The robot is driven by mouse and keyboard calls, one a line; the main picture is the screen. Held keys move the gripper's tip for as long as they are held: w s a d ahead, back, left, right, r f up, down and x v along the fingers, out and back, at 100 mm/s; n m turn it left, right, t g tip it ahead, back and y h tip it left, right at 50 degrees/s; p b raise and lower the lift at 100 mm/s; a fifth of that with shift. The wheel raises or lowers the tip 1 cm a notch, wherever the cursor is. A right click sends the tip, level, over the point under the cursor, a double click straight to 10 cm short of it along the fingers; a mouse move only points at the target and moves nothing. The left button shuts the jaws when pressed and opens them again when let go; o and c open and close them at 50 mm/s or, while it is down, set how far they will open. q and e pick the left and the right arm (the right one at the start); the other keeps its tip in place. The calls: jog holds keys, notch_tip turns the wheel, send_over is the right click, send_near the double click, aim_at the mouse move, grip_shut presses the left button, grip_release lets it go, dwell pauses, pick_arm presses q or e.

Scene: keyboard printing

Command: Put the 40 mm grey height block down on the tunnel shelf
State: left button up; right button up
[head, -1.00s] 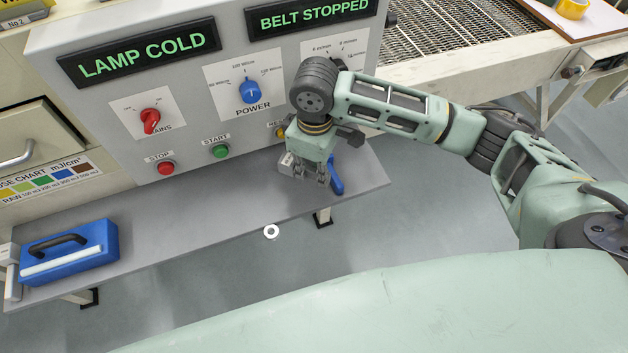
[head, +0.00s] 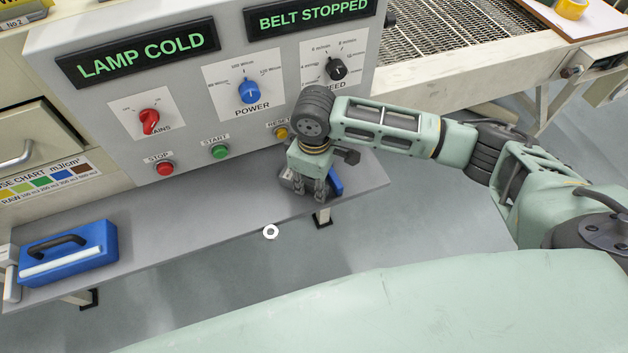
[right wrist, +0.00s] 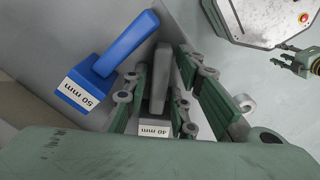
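My right gripper (head: 311,192) is low over the right end of the grey tunnel shelf (head: 210,210). In the right wrist view its fingers (right wrist: 170,92) stand on both sides of the upright part of the grey block (right wrist: 158,80), whose base reads 40 mm. The gripper is shut on it. In the head view the block is mostly hidden; whether it touches the shelf I cannot tell. A small far gripper, apparently my left gripper (right wrist: 303,63), shows at the right edge of the wrist view; its finger state is unclear.
A blue 50 mm block (right wrist: 100,70) stands close beside the grey one; it also shows in the head view (head: 336,184). A blue case (head: 70,252) lies at the shelf's left end. The control panel (head: 110,110) rises behind. The shelf's middle is clear.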

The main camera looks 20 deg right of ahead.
aim_at(314, 183)
jog(key=shift+o, duration=0.4)
jog(key=shift+r, duration=0.2)
notch_tip(314, 183, up, 12)
jog(key=shift+c, duration=0.4)
dwell(2.4)
